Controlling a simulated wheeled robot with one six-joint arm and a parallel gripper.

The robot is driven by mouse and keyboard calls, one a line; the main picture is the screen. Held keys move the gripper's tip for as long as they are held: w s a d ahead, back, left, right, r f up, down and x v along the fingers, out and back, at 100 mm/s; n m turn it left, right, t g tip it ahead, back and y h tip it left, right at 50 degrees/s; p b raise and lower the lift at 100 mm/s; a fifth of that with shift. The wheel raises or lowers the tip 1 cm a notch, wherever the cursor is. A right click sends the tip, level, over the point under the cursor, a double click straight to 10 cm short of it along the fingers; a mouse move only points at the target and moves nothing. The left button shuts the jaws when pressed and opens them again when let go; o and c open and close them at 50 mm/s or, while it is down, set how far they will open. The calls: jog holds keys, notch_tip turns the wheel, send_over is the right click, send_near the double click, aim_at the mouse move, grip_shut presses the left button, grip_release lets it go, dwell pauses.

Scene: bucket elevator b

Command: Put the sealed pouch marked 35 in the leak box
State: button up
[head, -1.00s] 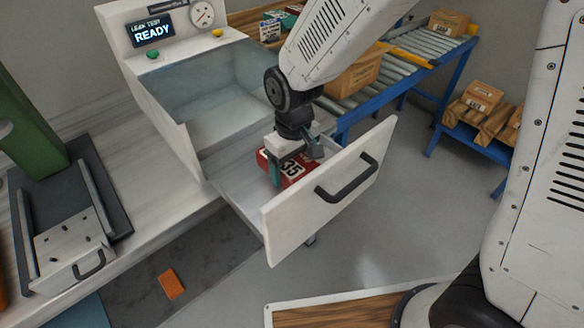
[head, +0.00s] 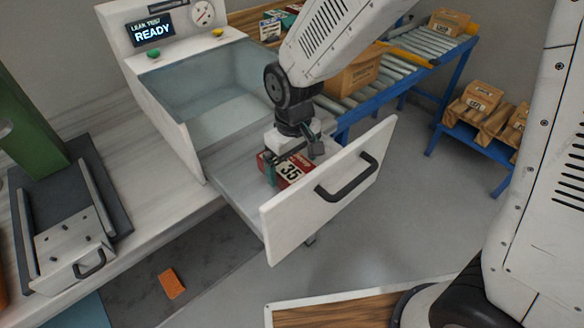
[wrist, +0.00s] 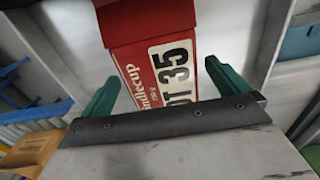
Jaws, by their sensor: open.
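The red pouch marked 35 (head: 291,172) lies in the pulled-out drawer (head: 233,178) of the leak box (head: 205,90), whose display reads "LEAK TEST READY". My gripper (head: 292,166) is over the drawer at the pouch, with its jaws open. In the wrist view the red pouch (wrist: 152,50), with its white "35" label, shows between and beyond the two green fingertips (wrist: 160,88). There are gaps between the pouch and the fingers there. The pouch's lower end is hidden behind the gripper's dark edge.
The drawer front with its black handle (head: 346,178) stands out over the floor. A roller conveyor (head: 415,60) with a cardboard box (head: 355,75) is behind. Brown packages (head: 482,110) sit on a blue rack at right. An orange piece (head: 172,284) lies on the dark floor mat.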

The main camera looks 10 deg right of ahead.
aim_at(293, 166)
notch_tip(293, 166, up, 10)
jog(key=s+d+r+m, duration=0.1)
jog(key=s+d+r, duration=0.2)
jog(key=d, duration=0.3)
jog(key=s+d+r+m, duration=0.2)
jog(key=s+d+r, duration=0.1)
jog(key=d+r, duration=0.15)
jog(key=s+d+r+m+t, duration=0.1)
jog(key=s+d+m, duration=0.2)
jog(key=s+d, duration=0.6)
jog(key=shift+s+d+r+m, duration=0.15)
jog(key=shift+s+d+m, duration=0.25)
jog(key=shift+s, duration=1.6)
